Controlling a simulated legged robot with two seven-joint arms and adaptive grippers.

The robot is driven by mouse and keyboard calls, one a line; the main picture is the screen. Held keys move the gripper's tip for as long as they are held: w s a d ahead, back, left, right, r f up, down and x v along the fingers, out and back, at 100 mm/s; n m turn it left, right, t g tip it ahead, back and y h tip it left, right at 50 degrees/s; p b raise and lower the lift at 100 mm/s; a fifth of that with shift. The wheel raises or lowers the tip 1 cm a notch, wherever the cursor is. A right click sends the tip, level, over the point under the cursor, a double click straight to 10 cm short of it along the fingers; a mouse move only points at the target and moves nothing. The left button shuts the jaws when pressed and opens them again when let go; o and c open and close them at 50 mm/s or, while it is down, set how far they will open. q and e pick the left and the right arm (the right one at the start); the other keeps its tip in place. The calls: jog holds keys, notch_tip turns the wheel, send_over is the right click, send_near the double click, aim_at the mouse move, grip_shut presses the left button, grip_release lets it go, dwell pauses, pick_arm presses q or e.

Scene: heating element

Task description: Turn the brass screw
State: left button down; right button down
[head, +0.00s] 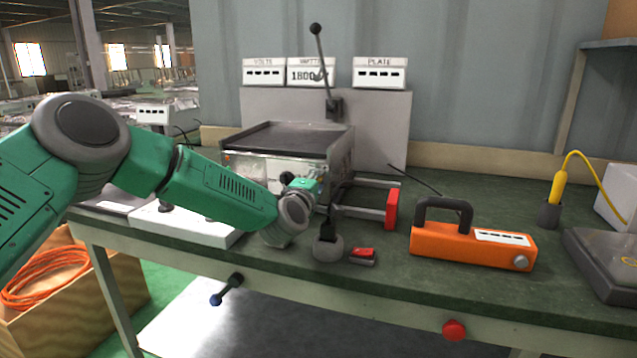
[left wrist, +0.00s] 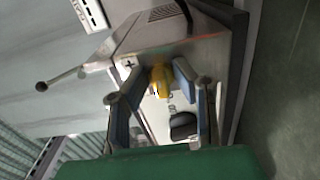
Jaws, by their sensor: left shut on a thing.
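The brass screw (left wrist: 161,83) is a yellow knob on the face of a metal device, seen in the left wrist view. My left gripper (left wrist: 157,70) has its two fingers on either side of it and is shut on it. In the head view, the grey metal hot-plate device (head: 285,140) with a dark top stands at the back of the bench. My left arm reaches in from the left, and its wrist is at the device's front. The screw and fingertips are hidden there. My right gripper is not in view.
An orange box with a black handle (head: 470,245) stands right of the device. A grey round-based item (head: 328,248) and a small red piece (head: 362,253) lie near the front. A lever (head: 324,70) rises behind the device.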

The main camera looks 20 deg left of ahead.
pick_arm(q)
jog(key=shift+s+f, duration=0.1)
jog(key=shift+f, duration=0.45)
jog(key=c, duration=1.6)
grip_release()
jog(key=shift+o, duration=0.2)
jog(key=shift+r, duration=0.15)
jog(key=shift+r, duration=0.2)
jog(key=s, duration=1.1)
jog(key=shift+s+a, duration=0.3)
jog(key=shift+s, duration=0.1)
jog(key=shift+f, duration=0.1)
